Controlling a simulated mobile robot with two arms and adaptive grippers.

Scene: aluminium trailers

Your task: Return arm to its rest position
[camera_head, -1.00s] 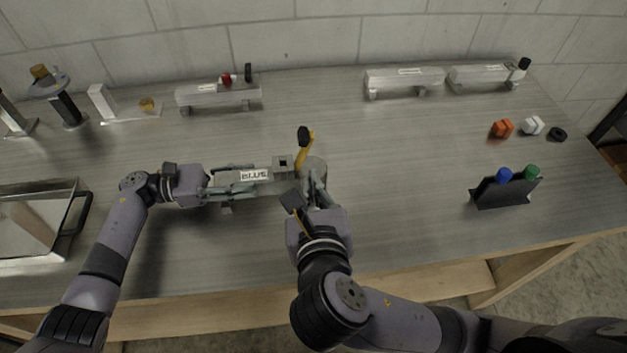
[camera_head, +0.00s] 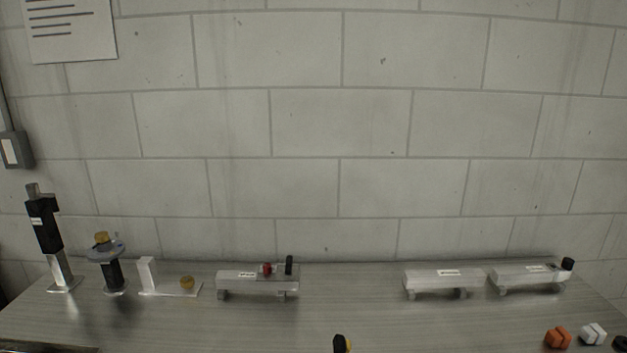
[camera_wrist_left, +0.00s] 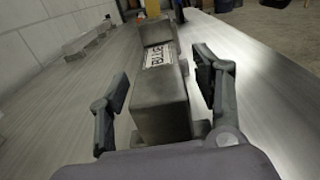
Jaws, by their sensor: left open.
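In the left wrist view my left gripper (camera_wrist_left: 158,105) is open, with one finger on each side of a grey metal trailer (camera_wrist_left: 160,110). The trailer carries a white label reading BLUE (camera_wrist_left: 158,57). A gap shows between each finger and the trailer's sides. In the head view neither of my arms nor the labelled trailer is in the picture. A black-topped yellow part (camera_head: 342,343) just shows at the bottom edge there.
A trailer with red and black pieces (camera_head: 256,282) stands on the table at the back. Two more trailers stand back right (camera_head: 436,281) (camera_head: 528,277). Orange (camera_head: 558,337) and white (camera_head: 593,333) blocks lie front right. A block wall rises behind.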

